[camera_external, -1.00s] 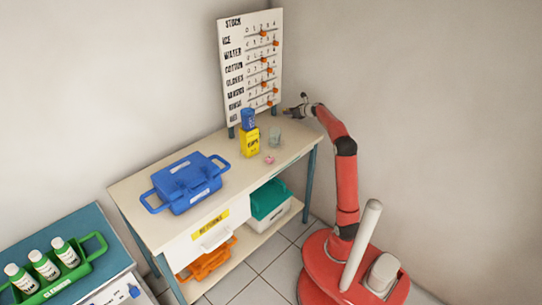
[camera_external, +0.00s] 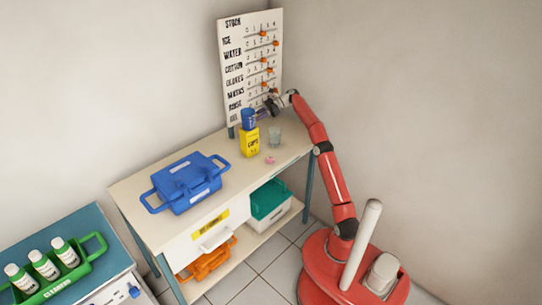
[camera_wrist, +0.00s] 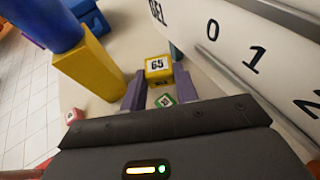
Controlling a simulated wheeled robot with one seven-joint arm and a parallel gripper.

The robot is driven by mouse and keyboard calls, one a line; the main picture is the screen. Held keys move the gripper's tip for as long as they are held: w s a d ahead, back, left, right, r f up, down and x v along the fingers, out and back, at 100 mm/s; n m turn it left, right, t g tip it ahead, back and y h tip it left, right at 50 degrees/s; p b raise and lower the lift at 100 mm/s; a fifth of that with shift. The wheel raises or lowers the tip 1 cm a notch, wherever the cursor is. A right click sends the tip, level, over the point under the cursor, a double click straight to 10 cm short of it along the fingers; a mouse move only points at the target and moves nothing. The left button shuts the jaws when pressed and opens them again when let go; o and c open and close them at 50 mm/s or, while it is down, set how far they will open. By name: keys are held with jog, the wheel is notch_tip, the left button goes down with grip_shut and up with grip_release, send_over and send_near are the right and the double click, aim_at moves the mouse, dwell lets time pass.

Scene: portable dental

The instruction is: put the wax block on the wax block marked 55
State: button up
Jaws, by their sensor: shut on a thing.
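My gripper (camera_wrist: 159,88) is shut on a yellow wax block (camera_wrist: 158,66), held between the fingertips; its label looks like 65. A small green-edged block (camera_wrist: 166,100) with a white label shows between the fingers, lower in the wrist view; its number is too small to read. A pink block (camera_wrist: 76,115) lies apart at the left, and also shows on the table in the external view (camera_external: 269,160). In that view my gripper (camera_external: 264,111) is above the back of the table, beside the blue container; the held block is not clear there.
A blue container (camera_external: 248,118) on a yellow box (camera_external: 249,143) stands close to my gripper, with a clear glass (camera_external: 275,137) to the right. The stock board (camera_external: 235,75) rises behind. A blue case (camera_external: 187,184) occupies the table's (camera_external: 135,190) front left.

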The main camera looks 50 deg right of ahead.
aim_at(260, 136)
jog(key=shift+n, duration=0.3)
jog(key=shift+s+a+f+b, duration=0.1)
jog(key=shift+s+f+b, duration=0.05)
jog(key=shift+f, duration=1.15)
jog(key=shift+s+a+f+b, duration=0.1)
jog(key=shift+f+b, duration=0.1)
jog(key=shift+f, duration=1.05)
jog(key=shift+s+f+b, duration=0.15)
jog(key=shift+f, duration=1.15)
jog(key=shift+f, duration=0.1)
jog(key=o, duration=1)
jog(key=shift+g, duration=0.3)
jog(key=shift+c, duration=0.2)
jog(key=shift+d+r, duration=0.2)
jog(key=p+v, duration=0.1)
jog(key=v, duration=1)
jog(key=shift+s+d, duration=0.2)
jog(key=shift+d, duration=0.05)
